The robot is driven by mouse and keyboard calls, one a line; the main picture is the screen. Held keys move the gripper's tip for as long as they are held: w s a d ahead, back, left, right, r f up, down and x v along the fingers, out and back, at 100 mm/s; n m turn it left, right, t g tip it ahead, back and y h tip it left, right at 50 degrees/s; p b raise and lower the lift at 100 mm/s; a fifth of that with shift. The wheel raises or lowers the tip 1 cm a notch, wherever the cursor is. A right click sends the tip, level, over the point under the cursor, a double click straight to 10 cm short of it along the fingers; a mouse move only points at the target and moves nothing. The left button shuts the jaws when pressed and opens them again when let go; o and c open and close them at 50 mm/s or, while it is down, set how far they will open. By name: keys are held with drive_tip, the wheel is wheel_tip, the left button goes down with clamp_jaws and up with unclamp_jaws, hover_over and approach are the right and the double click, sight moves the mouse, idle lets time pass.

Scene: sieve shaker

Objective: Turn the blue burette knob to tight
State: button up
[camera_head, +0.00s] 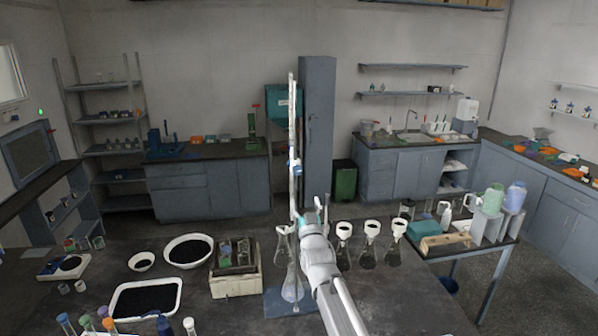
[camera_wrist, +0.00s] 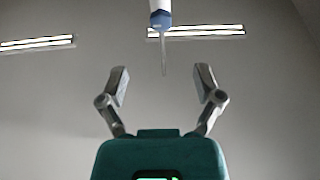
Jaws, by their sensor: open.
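A tall, thin burette (camera_head: 292,115) stands upright on a stand near the middle of the bench in the head view. A blue and white fitting, which looks like the burette knob, shows partway down it (camera_head: 295,166). In the wrist view a blue collar (camera_wrist: 160,19) with a thin clear tip below it (camera_wrist: 164,55) hangs at the top centre. My gripper (camera_wrist: 163,84) is open and empty, its two fingers spread either side of the line of the tip. The blue collar appears beyond the fingertips, with no contact visible. In the head view my arm partly hides the burette's lower area.
A flask (camera_head: 291,287) stands on the blue stand base (camera_head: 274,303) below the burette. Several flasks with funnels (camera_head: 368,250) stand close right of my arm.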

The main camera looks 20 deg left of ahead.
sight(298, 173)
drive_tip(key=p+x, duration=0.5)
drive_tip(key=x, duration=0.8)
drive_tip(key=shift+w+a, duration=0.1)
drive_tip(key=shift+a, duration=0.05)
drive_tip(key=c, duration=1.2)
